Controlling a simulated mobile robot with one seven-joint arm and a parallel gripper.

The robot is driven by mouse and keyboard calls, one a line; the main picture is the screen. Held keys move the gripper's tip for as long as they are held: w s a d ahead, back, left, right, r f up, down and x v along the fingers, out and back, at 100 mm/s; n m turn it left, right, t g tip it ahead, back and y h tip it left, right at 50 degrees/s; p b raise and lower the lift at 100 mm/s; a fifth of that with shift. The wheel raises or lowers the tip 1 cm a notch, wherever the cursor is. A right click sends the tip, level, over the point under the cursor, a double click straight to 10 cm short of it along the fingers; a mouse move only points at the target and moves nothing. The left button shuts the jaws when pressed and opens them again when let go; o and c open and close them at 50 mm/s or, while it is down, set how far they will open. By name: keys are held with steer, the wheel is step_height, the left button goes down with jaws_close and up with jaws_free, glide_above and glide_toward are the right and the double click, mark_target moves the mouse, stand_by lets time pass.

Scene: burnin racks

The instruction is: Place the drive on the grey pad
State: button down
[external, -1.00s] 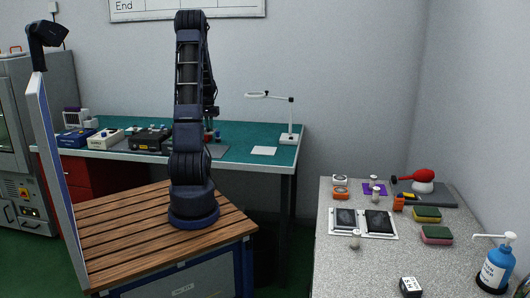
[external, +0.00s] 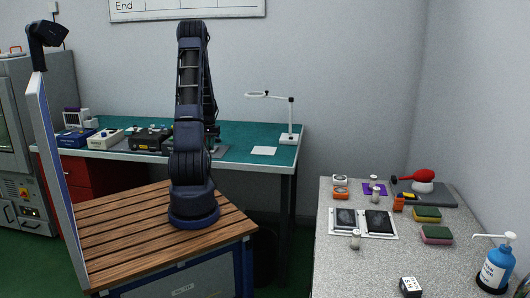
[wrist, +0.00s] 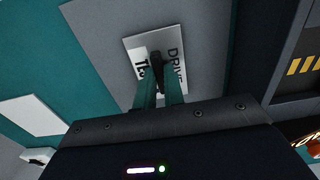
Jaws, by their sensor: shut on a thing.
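My gripper (wrist: 160,85) points down over the grey pad (wrist: 95,25) in the wrist view, with its two fingers close together. A small dark thing (wrist: 156,60), apparently the drive, shows between the fingertips. A white label (wrist: 134,43) printed with "DRIVE" and a second, partly covered word lies on the pad behind the fingers. I cannot tell whether the dark thing touches the pad. In the external view the pad (external: 221,153) shows on the green bench, partly behind my arm, and the fingertips are hidden.
A white sheet (external: 263,151) and a ring lamp (external: 290,120) are right of the pad. A dark case (external: 148,140) stands close on its left; a dark object with yellow stripes (wrist: 304,65) borders the pad in the wrist view. The bench (external: 245,132) is clear behind.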

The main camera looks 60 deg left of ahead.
steer(key=shift+f, duration=0.15)
steer(key=c, duration=1.5)
jaws_free()
step_height(320, 180, up, 12)
steer(key=shift+r, duration=0.2)
